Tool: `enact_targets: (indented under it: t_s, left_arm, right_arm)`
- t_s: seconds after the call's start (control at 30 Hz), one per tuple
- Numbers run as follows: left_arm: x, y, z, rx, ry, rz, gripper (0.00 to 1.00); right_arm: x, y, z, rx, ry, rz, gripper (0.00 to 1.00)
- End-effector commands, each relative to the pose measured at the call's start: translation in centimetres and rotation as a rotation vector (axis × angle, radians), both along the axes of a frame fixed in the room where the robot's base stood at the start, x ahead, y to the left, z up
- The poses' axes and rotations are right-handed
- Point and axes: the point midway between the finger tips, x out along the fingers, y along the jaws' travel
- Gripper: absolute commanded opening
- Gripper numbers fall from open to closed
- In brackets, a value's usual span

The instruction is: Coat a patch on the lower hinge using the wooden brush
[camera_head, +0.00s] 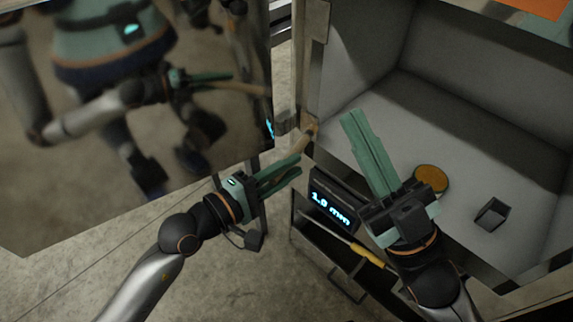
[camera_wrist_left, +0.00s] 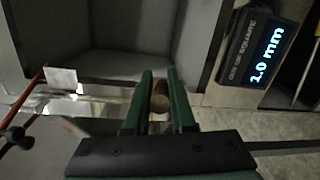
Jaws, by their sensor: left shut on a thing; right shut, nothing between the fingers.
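My left gripper (camera_head: 296,168) is shut on the wooden brush (camera_head: 301,143), in front of the lower corner of the trailer opening. The brush points up and right to the door-side frame post, where a small tan piece (camera_head: 313,126), perhaps the lower hinge, shows. I cannot tell whether the brush touches it. In the left wrist view the brush (camera_wrist_left: 160,98) shows as a rounded brown end between the green fingers; the hinge is not clear there. My right gripper (camera_head: 353,122) is shut and empty, above the trailer floor.
A round amber-topped tin (camera_head: 431,179) and a small dark open box (camera_head: 492,214) stand on the trailer floor (camera_head: 460,150). A gauge with a lit millimetre display (camera_head: 332,207) sits below the opening's edge. The mirror-like open door (camera_head: 225,150) stands at left, reflecting me.

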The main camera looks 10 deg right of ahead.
Motion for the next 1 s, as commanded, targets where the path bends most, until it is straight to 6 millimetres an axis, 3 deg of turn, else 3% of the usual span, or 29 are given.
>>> enact_targets:
  t_s: [0.6,1.0]
  left_arm:
    - [-3.2,4.6,-0.1,0.002,0.001,0.0,0.0]
    - [-3.5,4.9,0.0,0.0,0.0,0.0,0.0]
  right_arm:
    - [0.0,0.0,-0.4,0.0,0.0,0.0,0.0]
    - [0.0,0.0,-0.4,0.0,0.0,0.0,0.0]
